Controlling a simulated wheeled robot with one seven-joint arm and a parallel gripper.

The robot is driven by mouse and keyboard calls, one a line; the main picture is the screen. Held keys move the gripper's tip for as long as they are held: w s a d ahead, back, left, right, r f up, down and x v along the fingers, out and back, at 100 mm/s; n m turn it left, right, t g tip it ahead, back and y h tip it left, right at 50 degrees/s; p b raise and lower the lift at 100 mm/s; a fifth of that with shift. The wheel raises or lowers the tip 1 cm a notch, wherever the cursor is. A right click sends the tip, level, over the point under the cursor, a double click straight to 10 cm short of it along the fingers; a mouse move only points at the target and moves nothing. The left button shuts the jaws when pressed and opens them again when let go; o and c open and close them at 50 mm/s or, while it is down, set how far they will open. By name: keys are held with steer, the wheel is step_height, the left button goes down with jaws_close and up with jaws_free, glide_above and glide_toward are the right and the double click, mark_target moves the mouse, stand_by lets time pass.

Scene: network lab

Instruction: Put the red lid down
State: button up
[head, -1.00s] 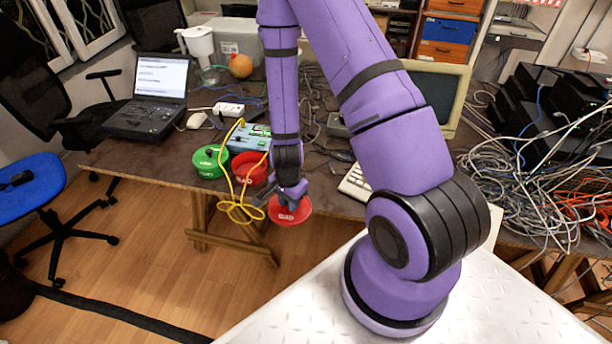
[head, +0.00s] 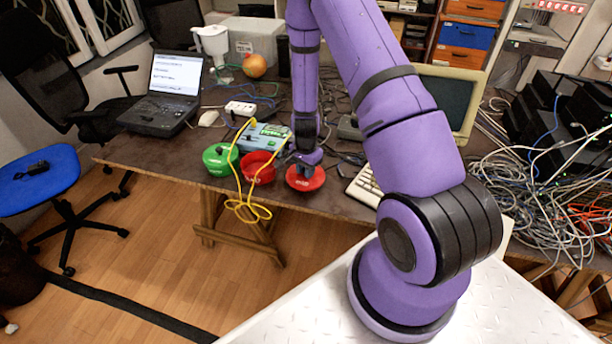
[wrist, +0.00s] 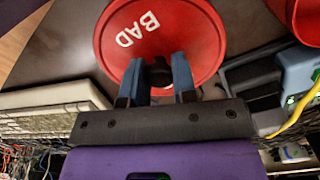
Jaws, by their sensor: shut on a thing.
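The red lid (head: 304,181) is a round disc with white lettering, and it reads BAD in the wrist view (wrist: 150,38). My gripper (head: 306,162) is shut on the dark knob at the lid's middle; the two blue fingers (wrist: 160,80) flank the knob in the wrist view. The lid is over the front part of the table (head: 150,160), right of the red pot. I cannot tell whether its underside touches the tabletop. The open red pot (head: 258,172) stands left of the lid, apart from it.
A green lidded pot (head: 220,160) stands left of the red pot. A blue-grey device (head: 265,138) with a yellow cable (head: 238,190) is behind them, the cable hanging over the table edge. A keyboard (head: 364,188) lies right of the lid. A laptop (head: 165,95) stands at left.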

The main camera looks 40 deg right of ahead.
steer(key=shift+w+d, duration=0.2)
steer(key=shift+d, duration=0.05)
steer(key=shift+w+f, duration=0.1)
steer(key=shift+f, duration=1.65)
steer(key=shift+f, duration=0.15)
steer(key=o, duration=0.9)
